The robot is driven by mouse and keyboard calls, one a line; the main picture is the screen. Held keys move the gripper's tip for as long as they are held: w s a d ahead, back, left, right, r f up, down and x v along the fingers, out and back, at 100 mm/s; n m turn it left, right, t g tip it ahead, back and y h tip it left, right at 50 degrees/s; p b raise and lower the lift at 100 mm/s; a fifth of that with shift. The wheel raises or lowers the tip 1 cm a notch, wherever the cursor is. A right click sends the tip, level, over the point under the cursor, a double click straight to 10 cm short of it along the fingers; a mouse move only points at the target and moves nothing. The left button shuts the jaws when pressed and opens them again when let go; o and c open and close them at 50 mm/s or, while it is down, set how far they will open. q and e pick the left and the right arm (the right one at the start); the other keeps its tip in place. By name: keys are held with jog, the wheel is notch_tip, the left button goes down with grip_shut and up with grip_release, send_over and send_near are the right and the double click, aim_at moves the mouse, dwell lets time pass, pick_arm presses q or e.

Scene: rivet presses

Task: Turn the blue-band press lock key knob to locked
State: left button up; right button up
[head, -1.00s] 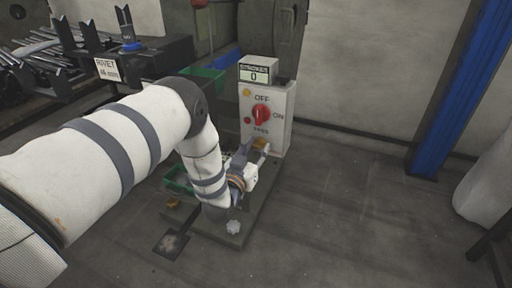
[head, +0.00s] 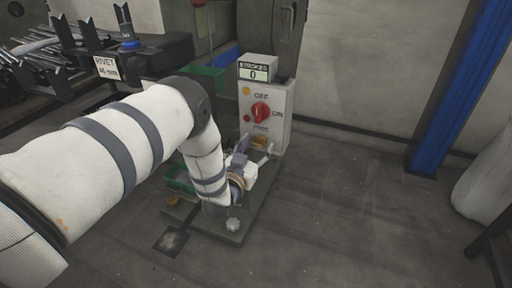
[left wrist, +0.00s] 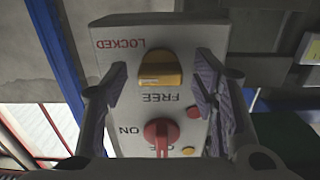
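The press's white control panel (head: 278,128) carries a yellow lock key knob (head: 259,141) low down, below a red knob (head: 261,112). In the left wrist view the panel is upside down, with the yellow knob (left wrist: 160,70) between the words LOCKED and FREE. Which word the knob points to I cannot tell. My left gripper (head: 256,148) is open at the panel's lower part. Its fingers (left wrist: 158,92) stand on either side of the yellow knob, with a gap on each side. A blue band (head: 229,61) shows on the press column. My right gripper is not in view.
A stroke counter (head: 257,70) reading 0 sits on top of the panel. A green bin (head: 207,78) is behind my arm, and a rack of dark tools (head: 40,55) stands at the left. The floor right of the press is clear, up to a blue post (head: 450,90).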

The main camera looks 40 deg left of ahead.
pick_arm(q)
jog(key=v, duration=1.2)
